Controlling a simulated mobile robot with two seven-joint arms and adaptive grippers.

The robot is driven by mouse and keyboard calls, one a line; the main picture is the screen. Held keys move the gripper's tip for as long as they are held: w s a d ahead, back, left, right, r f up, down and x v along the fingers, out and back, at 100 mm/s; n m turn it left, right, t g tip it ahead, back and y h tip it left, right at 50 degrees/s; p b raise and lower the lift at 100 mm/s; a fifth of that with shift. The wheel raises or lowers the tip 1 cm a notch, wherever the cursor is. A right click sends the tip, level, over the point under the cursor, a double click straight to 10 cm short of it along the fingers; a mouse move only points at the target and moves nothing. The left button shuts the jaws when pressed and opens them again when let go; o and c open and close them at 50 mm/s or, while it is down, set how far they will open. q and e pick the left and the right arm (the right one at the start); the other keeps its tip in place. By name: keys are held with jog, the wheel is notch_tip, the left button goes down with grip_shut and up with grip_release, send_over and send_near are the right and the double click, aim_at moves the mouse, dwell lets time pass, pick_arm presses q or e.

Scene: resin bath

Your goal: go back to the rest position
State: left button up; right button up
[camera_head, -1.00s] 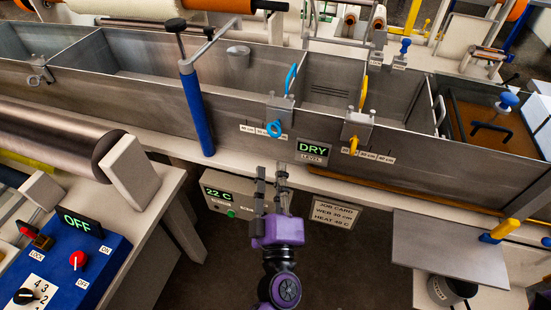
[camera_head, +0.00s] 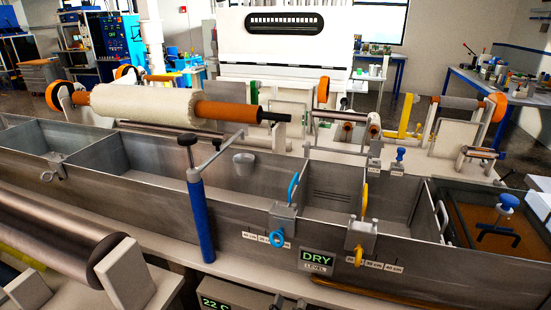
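My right gripper is not in view.
A blue post (camera_head: 201,220) with a crank stands at the bath's front. A large metal roller (camera_head: 45,235) is at the left. A blue-handled tool (camera_head: 497,223) sits over the amber compartment at right. A white-and-orange roll (camera_head: 165,105) lies behind the bath.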

pick_arm(q)
jog(key=s+a+f+m+g+y, duration=0.2)
jog(key=s+a+f+m+g, duration=0.25)
jog(key=s+a+f, duration=0.75)
jog(key=s+a+f+g+y+p, duration=0.1)
jog(key=s+a+f+g, duration=0.1)
jog(key=s+a, duration=0.3)
jog(key=s+a+f+g+y+p, duration=0.1)
jog(key=s+a+f+g+y, duration=0.1)
jog(key=s+a+f, duration=0.3)
jog(key=s+a, duration=0.1)
jog(key=s, duration=0.1)
jog(key=shift+s+a+f, duration=0.2)
jog(key=shift+s+f, duration=0.1)
jog(key=shift+s, duration=0.05)
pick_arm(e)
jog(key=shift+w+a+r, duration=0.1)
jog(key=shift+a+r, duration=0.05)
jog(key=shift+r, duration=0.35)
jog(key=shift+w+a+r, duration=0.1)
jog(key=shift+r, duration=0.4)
pick_arm(q)
jog(key=shift+g, duration=0.25)
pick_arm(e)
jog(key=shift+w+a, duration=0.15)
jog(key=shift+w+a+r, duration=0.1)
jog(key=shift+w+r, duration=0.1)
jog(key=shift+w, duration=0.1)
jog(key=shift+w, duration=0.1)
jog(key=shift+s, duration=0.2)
